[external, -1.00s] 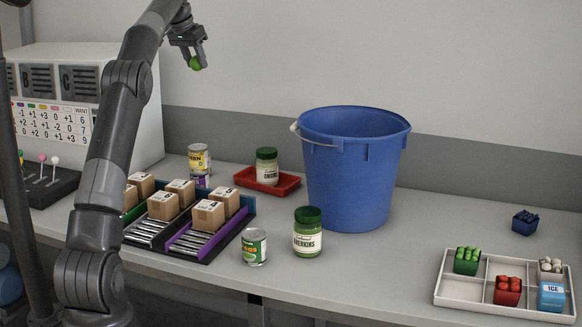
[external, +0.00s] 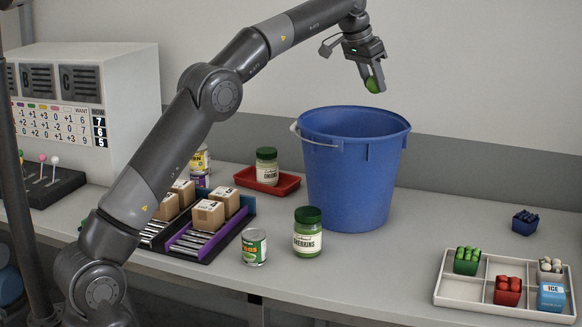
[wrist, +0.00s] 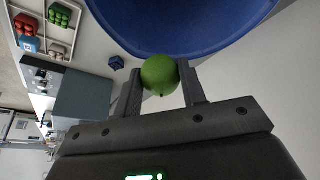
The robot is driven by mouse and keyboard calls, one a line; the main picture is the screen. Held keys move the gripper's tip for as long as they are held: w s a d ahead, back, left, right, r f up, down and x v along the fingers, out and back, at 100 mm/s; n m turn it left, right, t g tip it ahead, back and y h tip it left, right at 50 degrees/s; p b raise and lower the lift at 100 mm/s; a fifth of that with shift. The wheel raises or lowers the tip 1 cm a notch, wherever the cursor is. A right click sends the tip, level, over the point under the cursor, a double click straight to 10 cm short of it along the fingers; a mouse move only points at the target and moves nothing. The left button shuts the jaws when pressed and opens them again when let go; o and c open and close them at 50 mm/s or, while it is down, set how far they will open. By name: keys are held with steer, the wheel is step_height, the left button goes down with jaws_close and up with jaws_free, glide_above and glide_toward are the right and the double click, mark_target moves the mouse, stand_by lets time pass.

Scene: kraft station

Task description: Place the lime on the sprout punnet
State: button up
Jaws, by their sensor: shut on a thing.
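The green lime (external: 375,86) is held between the fingers of my gripper (external: 372,82), high up near the top right of the blue bucket's rim in the external view. In the wrist view the lime (wrist: 160,75) sits between the two dark fingertips (wrist: 163,84). The sprout punnet, seemingly the green box with green round pieces (external: 467,261), stands in the back left compartment of the white tray at the right. It also shows at the top left of the wrist view (wrist: 64,15). My gripper is well to the left of it and above it.
The tall blue bucket (external: 350,180) stands below my gripper. The white divided tray (external: 480,304) also holds a red punnet (external: 507,291), a pale punnet (external: 550,268) and an ICE box (external: 551,297). A dark blue punnet (external: 525,221) stands behind it. Jars, cans and cartons are at left.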

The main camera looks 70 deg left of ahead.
steer(key=d+m+h, duration=0.2)
steer(key=d+m, duration=0.2)
steer(key=d, duration=3.7)
glide_above(472, 252)
steer(key=s, duration=0.2)
step_height(472, 252, down, 24)
steer(key=shift+w+f, duration=0.1)
steer(key=shift+f, duration=0.15)
steer(key=shift+w+a+f, duration=0.2)
steer(key=shift+a+f, duration=0.05)
steer(key=shift+f, duration=1.95)
steer(key=o, duration=1)
steer(key=shift+f, duration=0.1)
